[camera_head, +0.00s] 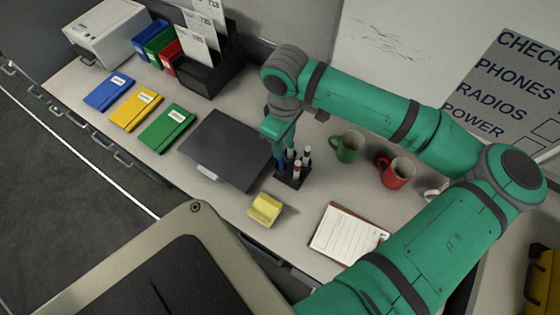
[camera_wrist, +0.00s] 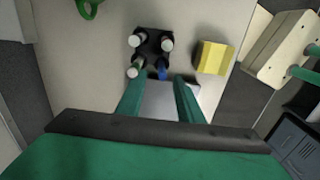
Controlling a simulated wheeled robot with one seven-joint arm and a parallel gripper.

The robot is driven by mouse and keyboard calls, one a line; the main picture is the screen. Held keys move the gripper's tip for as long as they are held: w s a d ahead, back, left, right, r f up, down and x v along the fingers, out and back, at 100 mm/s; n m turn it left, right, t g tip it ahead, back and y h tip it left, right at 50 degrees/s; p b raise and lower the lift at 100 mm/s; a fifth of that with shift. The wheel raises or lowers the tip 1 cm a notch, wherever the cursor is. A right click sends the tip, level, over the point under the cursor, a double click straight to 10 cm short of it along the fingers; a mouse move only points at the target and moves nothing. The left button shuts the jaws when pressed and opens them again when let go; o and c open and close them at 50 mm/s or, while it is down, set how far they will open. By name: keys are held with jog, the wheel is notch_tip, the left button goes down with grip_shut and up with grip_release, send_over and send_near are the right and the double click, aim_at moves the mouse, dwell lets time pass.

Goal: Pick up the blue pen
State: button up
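The blue pen (camera_wrist: 162,68) stands in a small black pen holder (camera_wrist: 153,40) among several pens with pale tops. In the head view the holder (camera_head: 291,182) stands on the desk, and the blue pen (camera_head: 281,163) is at its left side, partly hidden by my gripper. My gripper (camera_head: 280,146) is just above the left part of the holder, pointing down. In the wrist view my gripper (camera_wrist: 158,84) has its two fingers apart, with the blue pen just beyond the tips and between their lines. I cannot tell whether a finger touches it.
A dark flat device (camera_head: 225,150) lies left of the holder. A yellow note block (camera_head: 265,208) and a clipboard (camera_head: 345,236) lie in front. A green mug (camera_head: 347,148) and a red mug (camera_head: 396,172) stand to the right. Colored folders (camera_head: 137,108) lie far left.

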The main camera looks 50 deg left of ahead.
aim_at(281, 164)
jog(key=shift+s+a+f, duration=0.1)
jog(key=shift+s+f, duration=0.05)
jog(key=shift+f, duration=1.3)
jog(key=shift+s+a+f, duration=0.1)
jog(key=shift+s+f, duration=0.05)
jog(key=shift+f, duration=1.25)
jog(key=shift+d, duration=0.1)
grip_shut()
